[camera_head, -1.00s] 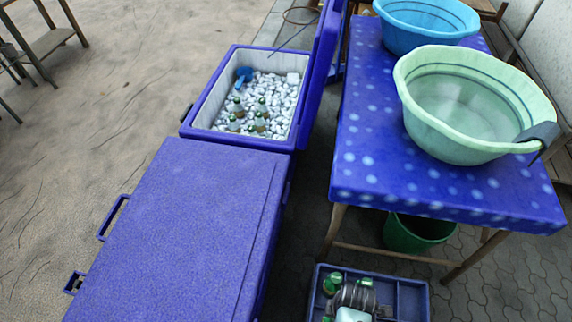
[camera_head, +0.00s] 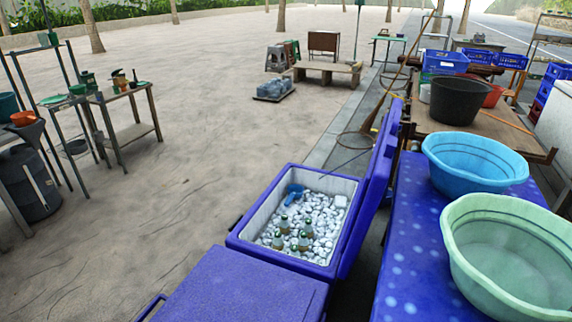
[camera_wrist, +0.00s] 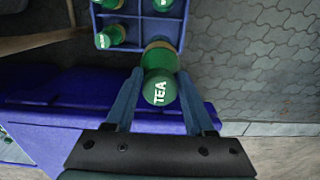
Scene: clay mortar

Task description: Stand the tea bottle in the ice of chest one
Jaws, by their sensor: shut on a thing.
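The tea bottle (camera_wrist: 160,88) shows in the wrist view from above, with a round green cap marked TEA. My gripper (camera_wrist: 160,76) is shut on it, one finger on each side. The bottle's lower part is mostly hidden under its cap, and I cannot tell its height above the ground. In the head view an open blue chest (camera_head: 252,236) holds white ice (camera_head: 322,214), several green-capped bottles (camera_head: 303,240) standing in it, and a blue scoop (camera_head: 294,193). No chest number is readable. My gripper is outside the head view.
A blue crate (camera_wrist: 97,22) with green-capped bottles lies close beyond the held bottle. A closed blue chest (camera_head: 250,290) adjoins the open one, whose raised lid (camera_head: 376,190) stands on its right. A blue-clothed table (camera_head: 405,285) carries basins (camera_head: 475,165).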

